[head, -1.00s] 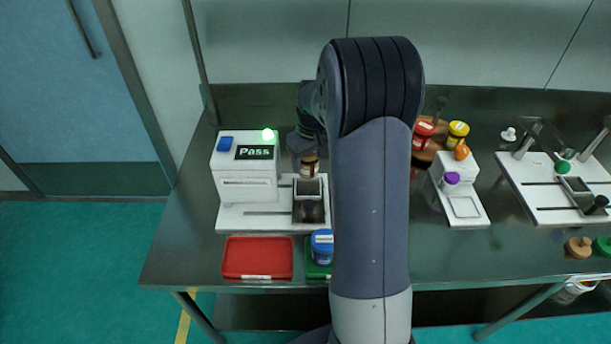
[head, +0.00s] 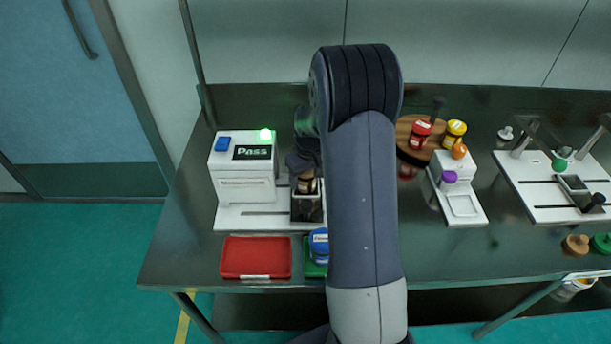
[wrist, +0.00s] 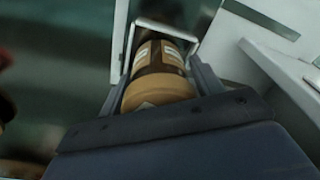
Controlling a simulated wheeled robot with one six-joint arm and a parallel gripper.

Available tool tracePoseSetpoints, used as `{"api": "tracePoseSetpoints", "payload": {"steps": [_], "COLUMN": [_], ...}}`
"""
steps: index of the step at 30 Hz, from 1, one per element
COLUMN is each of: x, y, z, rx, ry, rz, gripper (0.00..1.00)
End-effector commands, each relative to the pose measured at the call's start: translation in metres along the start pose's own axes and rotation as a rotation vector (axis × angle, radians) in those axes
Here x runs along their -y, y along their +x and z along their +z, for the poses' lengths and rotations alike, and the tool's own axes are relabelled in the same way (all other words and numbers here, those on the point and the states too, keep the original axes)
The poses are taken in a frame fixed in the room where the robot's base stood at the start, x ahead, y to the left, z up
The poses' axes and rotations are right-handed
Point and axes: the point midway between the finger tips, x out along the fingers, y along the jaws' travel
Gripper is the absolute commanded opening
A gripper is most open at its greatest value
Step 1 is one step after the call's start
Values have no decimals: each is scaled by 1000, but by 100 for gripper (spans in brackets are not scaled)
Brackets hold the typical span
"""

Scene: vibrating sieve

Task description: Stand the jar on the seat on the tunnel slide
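The jar (head: 306,184) is dark brown with a tan lid. In the wrist view the jar (wrist: 158,82) shows lid towards me, with a pale label on its side. My gripper (wrist: 163,80) has a finger on each side of it and is shut on it. In the head view the jar is at the tunnel slide (head: 306,211), a dark box on the white base of the "Pass" machine (head: 245,168). A pale metal rim (wrist: 168,29) shows around the jar's far end. The jar's bottom and the seat are hidden, so I cannot tell whether they touch.
A red tray (head: 256,257) and a green tray (head: 312,270) with a blue-lidded jar (head: 319,244) lie in front of the machine. To the right are a round wooden stand (head: 405,138), a small white device (head: 461,195) and another slotted white base (head: 540,203).

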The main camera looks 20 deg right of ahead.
Motion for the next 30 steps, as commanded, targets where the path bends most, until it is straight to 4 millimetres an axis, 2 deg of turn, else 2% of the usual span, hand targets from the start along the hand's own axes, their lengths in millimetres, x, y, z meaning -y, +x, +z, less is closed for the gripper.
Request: {"api": "tracePoseSetpoints", "payload": {"steps": [1,4,11,15,17,27,30], "x": [0,0,0,0,0,-1,0], "y": [0,0,-1,-8,-17,-89,-105], "z": [0,0,0,-1,-1,-1,-1], "rx": [0,0,0,-1,-3,-5,-2], "ry": [0,0,0,0,0,0,1], "rz": [0,0,0,1,2,3,1], "gripper": [66,75,75,75,75,75,75]}}
